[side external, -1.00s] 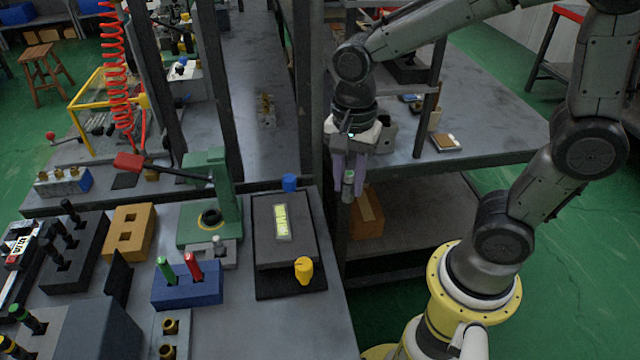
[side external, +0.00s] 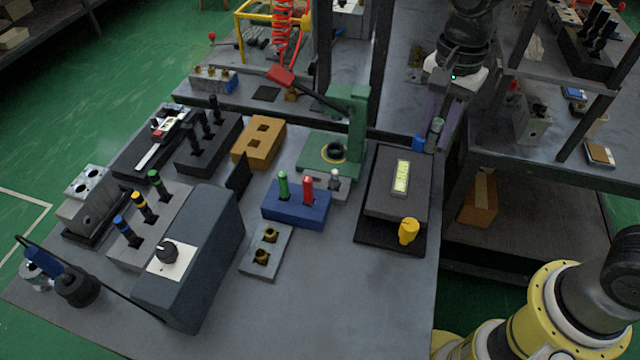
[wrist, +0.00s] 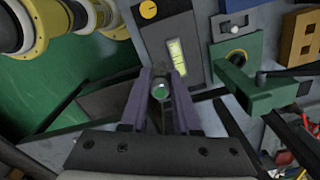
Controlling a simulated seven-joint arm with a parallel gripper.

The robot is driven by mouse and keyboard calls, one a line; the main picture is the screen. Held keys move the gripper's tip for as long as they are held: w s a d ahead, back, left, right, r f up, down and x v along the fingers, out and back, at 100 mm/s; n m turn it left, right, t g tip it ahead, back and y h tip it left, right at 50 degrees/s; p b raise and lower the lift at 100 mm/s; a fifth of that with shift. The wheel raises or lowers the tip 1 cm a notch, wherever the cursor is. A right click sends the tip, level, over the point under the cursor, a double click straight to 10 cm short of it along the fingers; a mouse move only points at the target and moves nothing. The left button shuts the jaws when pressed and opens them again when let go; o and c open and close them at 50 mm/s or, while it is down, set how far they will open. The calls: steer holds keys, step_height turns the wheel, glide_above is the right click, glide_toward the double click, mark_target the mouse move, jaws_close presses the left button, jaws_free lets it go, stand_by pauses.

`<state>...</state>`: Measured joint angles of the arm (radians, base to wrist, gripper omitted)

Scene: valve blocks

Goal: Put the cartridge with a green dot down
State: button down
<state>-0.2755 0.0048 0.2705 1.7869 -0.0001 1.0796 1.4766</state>
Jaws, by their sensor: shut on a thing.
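In the wrist view, the cartridge (wrist: 160,92) sits between the fingertips with the green dot facing the camera. Most of its body is hidden by the fingers and the viewing angle.
The dark display unit (side external: 383,205) has a yellow knob (side external: 408,231). A green press (side external: 346,140), a blue block (side external: 295,208) with green and red pegs, an orange two-hole block (side external: 258,140) and a grey plate (side external: 267,262) with brass sockets stand left. Front bench (side external: 350,300) is bare.

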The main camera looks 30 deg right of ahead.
steer(key=w+a+f, duration=0.4)
steer(key=w, duration=0.1)
steer(key=w+a+f+n, duration=0.1)
steer(key=w+a+f, duration=0.4)
steer(key=w+a+f+n, duration=0.1)
steer(key=w+a+f, duration=0.3)
steer(key=w+f, duration=0.1)
steer(key=shift+w+a+f, duration=0.25)
steer(key=shift+a, duration=0.1)
steer(key=shift+w+a+f, duration=0.2)
steer(key=shift+w+f, duration=0.2)
steer(key=shift+f, duration=1.65)
steer(key=shift+f, duration=0.15)
steer(key=c, duration=0.9)
jaws_free()
